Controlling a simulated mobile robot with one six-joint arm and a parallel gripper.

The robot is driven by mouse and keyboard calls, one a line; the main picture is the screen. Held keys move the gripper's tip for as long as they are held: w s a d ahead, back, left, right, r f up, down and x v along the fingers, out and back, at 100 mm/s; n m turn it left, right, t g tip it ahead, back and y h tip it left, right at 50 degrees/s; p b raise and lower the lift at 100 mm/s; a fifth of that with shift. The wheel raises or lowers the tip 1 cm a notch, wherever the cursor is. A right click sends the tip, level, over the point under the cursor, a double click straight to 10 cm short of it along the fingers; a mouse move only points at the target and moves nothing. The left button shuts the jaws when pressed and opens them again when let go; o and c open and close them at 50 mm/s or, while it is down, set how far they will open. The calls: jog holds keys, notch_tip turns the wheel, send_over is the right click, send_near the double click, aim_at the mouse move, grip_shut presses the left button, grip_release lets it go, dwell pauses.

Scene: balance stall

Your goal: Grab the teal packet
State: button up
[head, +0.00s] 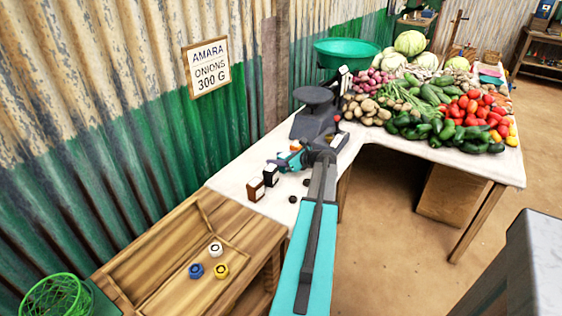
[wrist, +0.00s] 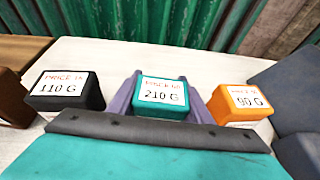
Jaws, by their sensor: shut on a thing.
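The teal packet (wrist: 163,112) has a white label reading 210 G and is in the middle of the wrist view. My gripper (wrist: 162,92) has one purple-grey finger on each side of it and is shut on it. The packet's lower part is hidden behind my own wrist, so I cannot tell whether it touches the table. In the head view my gripper (head: 284,160) is over the white cloth, short of the dark scale, and the packet is hard to make out there.
A black packet (wrist: 65,101) marked 110 G stands left of the teal one, an orange packet (wrist: 240,114) marked 90 G right. A brown packet (head: 256,190) is beyond the black one. A dark scale (head: 314,118), heaped vegetables and a wooden tray (head: 160,260) surround the spot.

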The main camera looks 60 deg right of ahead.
jog(key=shift+r, duration=0.1)
jog(key=shift+r, duration=0.85)
jog(key=shift+s+r+b, duration=0.3)
jog(key=shift+r, duration=0.55)
jog(key=s, duration=0.5)
jog(key=s+r+b, duration=0.1)
jog(key=s, duration=0.9)
jog(key=shift+s+a+r, duration=0.2)
jog(key=shift+a, duration=0.2)
